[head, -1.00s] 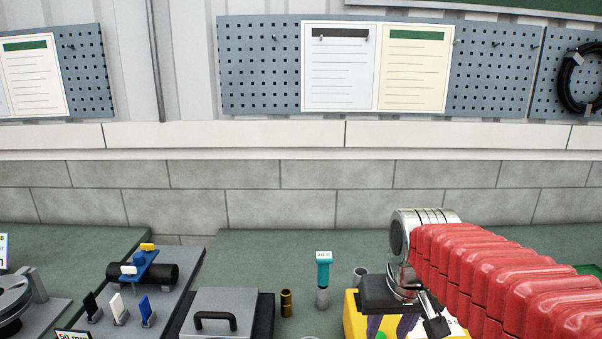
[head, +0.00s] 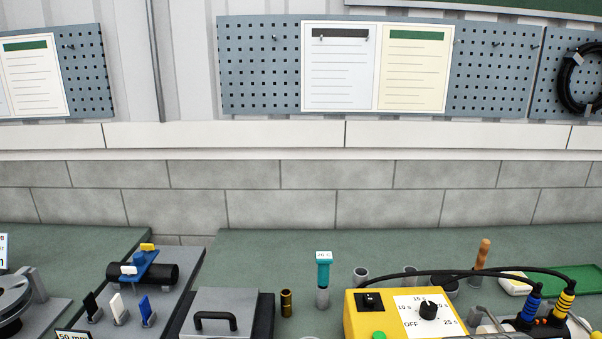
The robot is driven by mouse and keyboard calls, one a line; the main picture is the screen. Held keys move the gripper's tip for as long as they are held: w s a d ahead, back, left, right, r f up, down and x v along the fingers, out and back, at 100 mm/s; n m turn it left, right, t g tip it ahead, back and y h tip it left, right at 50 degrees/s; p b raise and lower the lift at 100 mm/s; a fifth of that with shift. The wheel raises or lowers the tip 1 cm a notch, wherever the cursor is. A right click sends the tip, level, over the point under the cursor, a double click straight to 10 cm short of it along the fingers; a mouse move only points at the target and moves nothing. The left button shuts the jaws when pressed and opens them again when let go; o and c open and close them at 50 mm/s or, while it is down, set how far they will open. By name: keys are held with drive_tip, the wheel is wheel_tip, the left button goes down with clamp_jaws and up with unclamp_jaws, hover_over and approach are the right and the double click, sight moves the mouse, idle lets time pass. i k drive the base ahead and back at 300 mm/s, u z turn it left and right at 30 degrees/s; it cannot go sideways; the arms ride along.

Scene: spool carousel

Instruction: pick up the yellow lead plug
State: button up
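The yellow lead plug (head: 564,302) is a yellow, dark-ringed plug standing at the lower right in the head view. A black lead runs from its top to the left, over the yellow control box. A similar blue plug (head: 531,304) stands just left of it. Both plugs appear seated on a dark block, whose lower part is cut off by the frame edge. My gripper and arm are outside the view.
The yellow box (head: 374,325) with a dial (head: 428,309) stands left of the plugs. A lidded grey box (head: 222,302) and a teal-topped holder (head: 323,274) stand further left.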

sight(563, 302)
drive_tip(key=k, duration=1.35)
drive_tip(key=z, duration=0.65)
drive_tip(key=i, duration=1.3)
drive_tip(key=z, duration=0.15)
